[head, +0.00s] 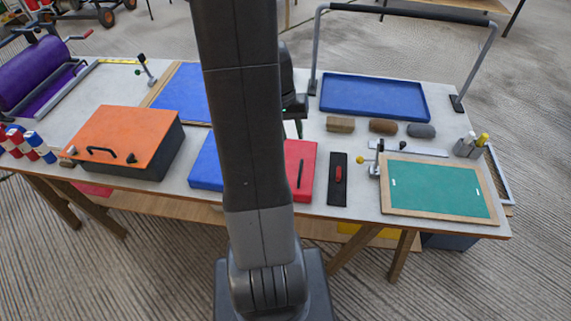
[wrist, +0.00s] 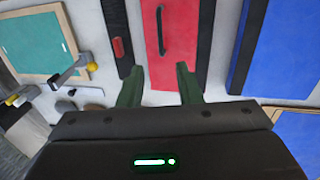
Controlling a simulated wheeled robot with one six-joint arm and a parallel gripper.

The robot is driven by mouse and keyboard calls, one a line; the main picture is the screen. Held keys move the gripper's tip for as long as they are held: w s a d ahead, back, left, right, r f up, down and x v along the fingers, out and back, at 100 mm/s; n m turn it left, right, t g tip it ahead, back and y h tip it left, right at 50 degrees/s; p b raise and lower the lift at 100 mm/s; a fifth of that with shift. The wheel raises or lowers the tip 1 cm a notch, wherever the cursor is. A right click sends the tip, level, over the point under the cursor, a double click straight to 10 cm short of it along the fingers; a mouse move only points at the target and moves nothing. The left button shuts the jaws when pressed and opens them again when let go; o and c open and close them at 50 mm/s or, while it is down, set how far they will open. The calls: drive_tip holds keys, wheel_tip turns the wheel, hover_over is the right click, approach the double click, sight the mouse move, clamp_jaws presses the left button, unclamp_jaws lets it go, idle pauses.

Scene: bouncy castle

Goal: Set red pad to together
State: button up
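The red pad (head: 303,165) lies on the table's front part, right of my arm, with a dark bar handle on top. In the wrist view the red pad (wrist: 174,40) and its handle (wrist: 161,30) are in the middle. The blue pad (head: 204,165) lies to its left in the head view; in the wrist view the blue pad (wrist: 275,45) is at right. A strip of pale table shows between the two, so they stand apart. My gripper (wrist: 159,85) is open and empty, its green fingers apart over the red pad's end. My arm hides the gap in the head view.
A black plate with a red handle (head: 338,174) lies right of the red pad. Further right is a green wood-framed board (head: 437,188) with clamps. A blue tray (head: 375,97) stands behind, and an orange-lidded box (head: 125,138) at left.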

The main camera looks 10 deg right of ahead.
sight(300, 169)
drive_tip(key=f, duration=0.4)
drive_tip(key=d+f, duration=0.1)
drive_tip(key=f, duration=0.4)
drive_tip(key=d+f, duration=0.1)
drive_tip(key=f, duration=0.3)
drive_tip(key=shift+s+d+f+p, duration=0.25)
drive_tip(key=shift+s+p, duration=0.05)
drive_tip(key=shift+s, duration=0.1)
clamp_jaws()
